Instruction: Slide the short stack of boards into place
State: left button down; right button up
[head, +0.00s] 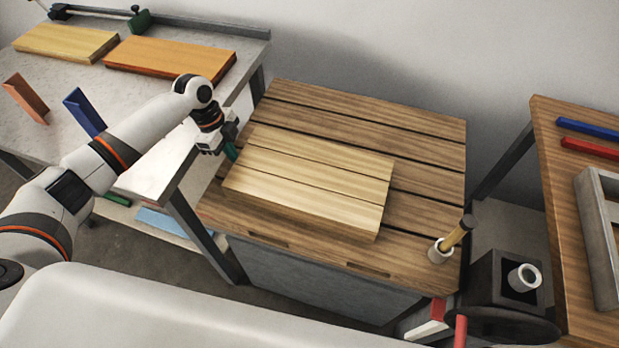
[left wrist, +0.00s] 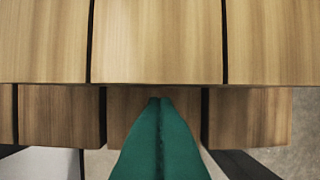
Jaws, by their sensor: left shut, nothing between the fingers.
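A short stack of pale boards (head: 308,182) lies on a slatted wooden top (head: 425,128) in the middle of the head view. Its boards lie side by side with narrow gaps. My left gripper (head: 231,153) is at the left edge of the stack. In the left wrist view its green fingers (left wrist: 160,125) are shut together with nothing between them, their tips close to the edge of the boards (left wrist: 158,45). I cannot tell whether they touch. The slats of the top (left wrist: 60,115) show below that edge. My right gripper is not in view.
A left table (head: 60,145) holds a yellow board (head: 65,42) and an orange board (head: 168,58). A brush-like handle in a cup (head: 440,250) stands at the top's front right corner. A right table (head: 560,190) holds a grey frame (head: 598,235). The slats behind the stack are clear.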

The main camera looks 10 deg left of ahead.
aim_at(265, 160)
pick_arm(q)
jog(key=shift+s+d+p, duration=0.2)
jog(key=shift+d+p, duration=0.75)
jog(key=shift+d, duration=1)
jog(key=shift+s+d+p, duration=0.15)
jog(key=shift+d+p, duration=0.75)
jog(key=shift+d, duration=1.3)
jog(key=shift+s+d+p, duration=0.15)
jog(key=shift+d+p, duration=0.4)
jog(key=shift+d, duration=1.05)
jog(key=shift+a, duration=1.1)
jog(key=p+v, duration=0.3)
jog(key=d+p+v, duration=0.1)
jog(key=p+v, duration=0.2)
jog(key=shift+d+r, duration=0.15)
jog(key=shift+d, duration=0.1)
